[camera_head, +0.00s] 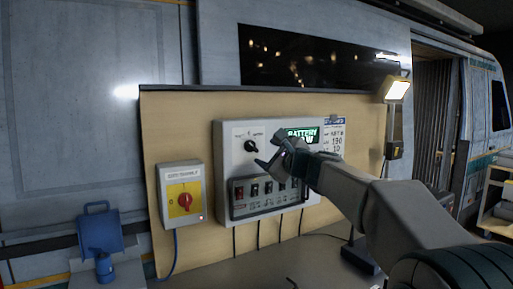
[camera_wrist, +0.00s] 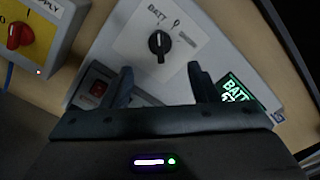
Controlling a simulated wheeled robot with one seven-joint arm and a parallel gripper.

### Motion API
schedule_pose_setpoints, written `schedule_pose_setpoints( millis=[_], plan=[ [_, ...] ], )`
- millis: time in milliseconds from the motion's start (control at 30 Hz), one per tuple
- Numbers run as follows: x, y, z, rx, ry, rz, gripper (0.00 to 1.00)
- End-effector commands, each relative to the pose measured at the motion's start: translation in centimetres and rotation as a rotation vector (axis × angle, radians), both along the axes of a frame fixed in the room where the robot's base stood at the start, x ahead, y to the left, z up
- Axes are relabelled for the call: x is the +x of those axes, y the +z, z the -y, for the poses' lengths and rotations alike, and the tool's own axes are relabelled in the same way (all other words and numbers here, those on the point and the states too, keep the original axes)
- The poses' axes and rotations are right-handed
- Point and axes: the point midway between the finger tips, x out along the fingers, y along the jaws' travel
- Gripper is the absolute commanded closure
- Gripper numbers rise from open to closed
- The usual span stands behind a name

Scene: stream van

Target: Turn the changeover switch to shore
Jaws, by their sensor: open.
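The changeover switch is a black rotary knob (camera_head: 250,146) on the upper left of a light grey panel box (camera_head: 225,135). In the wrist view the knob (camera_wrist: 159,43) sits on a pale plate with "BATT" at its upper left and another label to the right. Which position it points to is not clear. My gripper (camera_head: 268,160) is open and empty, in front of the panel, to the lower right of the knob in the head view. In the wrist view my gripper's fingertips (camera_wrist: 160,70) lie either side of and below the knob, apart from it.
A green-lit display reading "BATTERY" (camera_head: 302,132) is partly behind my gripper. A row of breaker switches (camera_head: 254,188) lies below the knob. A yellow plate with a red rotary switch (camera_head: 184,201) is at left. A work lamp (camera_head: 396,89) stands at right.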

Motion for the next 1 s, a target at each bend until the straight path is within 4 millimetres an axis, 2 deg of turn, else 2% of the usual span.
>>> schedule_pose_setpoints(
  millis=[200, 400, 600, 867, 900, 1000],
  plan=[
    [3.2, 0.2, -2.2, 0.000, 0.001, -0.001, 0.46],
    [5.2, 0.2, -3.6, -0.002, 0.001, 0.001, 0.46],
    [6.1, 0.0, -4.2, -0.002, 0.001, 0.001, 0.46],
    [6.2, 0.0, -4.2, -0.002, 0.000, 0.001, 0.46],
    [6.2, 0.0, -4.2, -0.002, 0.000, 0.001, 0.49],
    [6.2, 0.0, -4.2, -0.002, 0.000, 0.001, 0.76]
  ],
)
